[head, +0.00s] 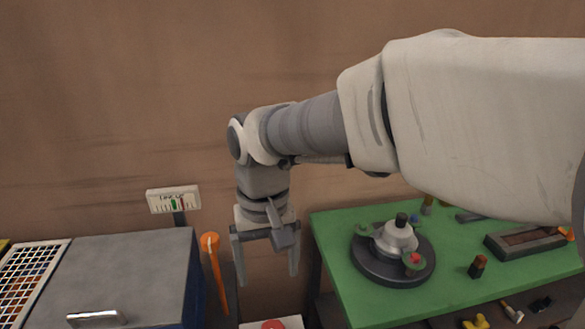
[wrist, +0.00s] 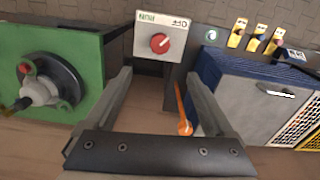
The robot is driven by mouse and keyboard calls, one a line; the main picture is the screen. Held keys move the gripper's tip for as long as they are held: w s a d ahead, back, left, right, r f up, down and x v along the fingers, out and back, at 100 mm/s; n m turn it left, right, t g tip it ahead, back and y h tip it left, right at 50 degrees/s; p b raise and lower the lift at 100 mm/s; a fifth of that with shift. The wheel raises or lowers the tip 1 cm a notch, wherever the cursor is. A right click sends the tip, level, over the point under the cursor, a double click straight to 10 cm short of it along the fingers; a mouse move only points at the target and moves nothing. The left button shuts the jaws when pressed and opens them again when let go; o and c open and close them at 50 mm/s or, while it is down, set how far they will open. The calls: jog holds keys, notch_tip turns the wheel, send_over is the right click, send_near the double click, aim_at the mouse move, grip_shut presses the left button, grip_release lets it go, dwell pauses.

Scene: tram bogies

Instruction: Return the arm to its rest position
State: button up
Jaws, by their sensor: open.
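My arm reaches in from the right in the head view and bends down at the wrist. My gripper (head: 267,262) hangs pointing down in front of the brown wall, between the grey-topped cabinet and the green table. Its two fingers are apart with nothing between them. In the wrist view, my gripper (wrist: 160,95) also shows its fingers spread wide. A white box with a red knob (wrist: 160,42) lies beyond the fingertips there; only the top of this box (head: 272,322) shows at the bottom edge of the head view.
The green table (head: 345,290) bears a round grey fixture (head: 395,255) and a dark tray (head: 525,243). The grey-topped cabinet (head: 120,265) stands left, beside a white rack (head: 30,275). An orange lever (head: 213,270) stands close left of my gripper. A gauge sign (head: 173,199) is behind.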

jog(key=s+d+r+m+t+p, duration=0.1)
jog(key=s+d+r+t, duration=0.1)
jog(key=d, duration=0.8)
jog(key=s+d+r+m+t+p, duration=0.2)
jog(key=s+d+r, duration=0.3)
jog(key=d, duration=0.4)
jog(key=shift+s+d+m+t, duration=0.3)
jog(key=shift+s+d+t, duration=0.05)
jog(key=shift+t, duration=0.45)
jog(key=c, duration=0.6)
jog(key=shift+a, duration=0.2)
